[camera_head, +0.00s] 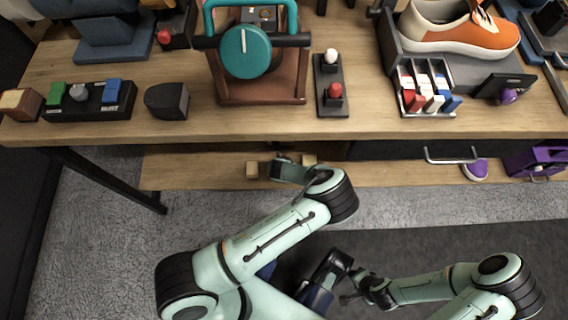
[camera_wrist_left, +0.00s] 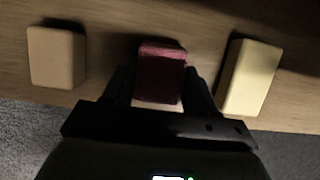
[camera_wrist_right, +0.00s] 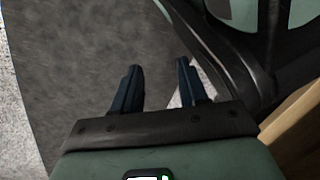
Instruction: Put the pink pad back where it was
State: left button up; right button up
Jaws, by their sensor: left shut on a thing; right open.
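I cannot tell whether the pad touches the shelf. In the head view my left gripper (camera_head: 283,160) reaches under the table's front edge and the pad is hidden. My right gripper (camera_wrist_right: 157,80) is open and empty above the floor, away from the shelf.
The tabletop (camera_head: 210,122) overhangs the lower shelf. A purple container (camera_head: 538,160) sits at the lower shelf's right. A table leg (camera_head: 110,180) stands left.

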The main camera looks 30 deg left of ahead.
pick_arm(q)
jog(key=shift+r, duration=0.1)
jog(key=shift+a, duration=0.1)
jog(key=shift+f, duration=0.25)
jog(key=o, duration=1)
